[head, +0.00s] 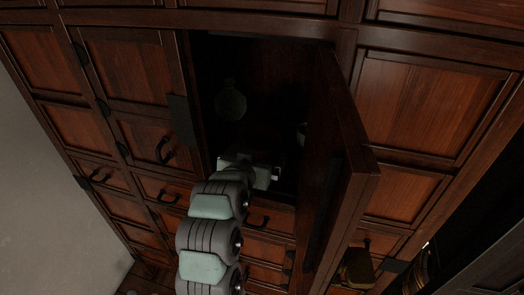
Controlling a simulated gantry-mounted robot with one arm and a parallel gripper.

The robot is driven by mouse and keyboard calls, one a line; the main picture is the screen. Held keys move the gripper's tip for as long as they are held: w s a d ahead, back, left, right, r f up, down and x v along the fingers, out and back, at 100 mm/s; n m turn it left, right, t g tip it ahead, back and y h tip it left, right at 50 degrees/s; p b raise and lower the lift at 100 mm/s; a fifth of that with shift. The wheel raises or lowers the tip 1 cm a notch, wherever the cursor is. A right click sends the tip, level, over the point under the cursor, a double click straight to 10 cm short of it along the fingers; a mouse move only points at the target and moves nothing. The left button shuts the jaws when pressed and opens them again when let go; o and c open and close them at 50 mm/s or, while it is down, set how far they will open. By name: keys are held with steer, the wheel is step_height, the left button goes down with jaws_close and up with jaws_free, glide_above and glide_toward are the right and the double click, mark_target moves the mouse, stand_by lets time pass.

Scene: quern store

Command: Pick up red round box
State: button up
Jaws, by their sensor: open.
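My gripper (258,168) is at the lower front of an open, dark cabinet compartment (270,62). It is open, and nothing shows between its fingers, though the fingertips are hard to make out in the shadow. A very dim reddish shape (266,136) lies just beyond the gripper inside the compartment. It may be the red round box, but its outline is too dark to be sure. My arm comes up from the bottom of the picture and hides part of the compartment's lower edge.
A greenish vase (230,102) stands inside, at the left. A small pale object (302,133) sits at the right, partly hidden by the open wooden door (340,160). Closed panels and drawers with dark handles surround the opening. A dark brownish object (357,268) shows at the lower right.

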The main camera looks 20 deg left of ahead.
mark_target(267, 143)
steer(key=x, duration=0.4)
steer(key=shift+w+a, duration=0.1)
steer(key=shift+w, duration=0.2)
steer(key=shift+c, duration=0.2)
steer(key=c, duration=1.3)
steer(key=shift+r, duration=0.2)
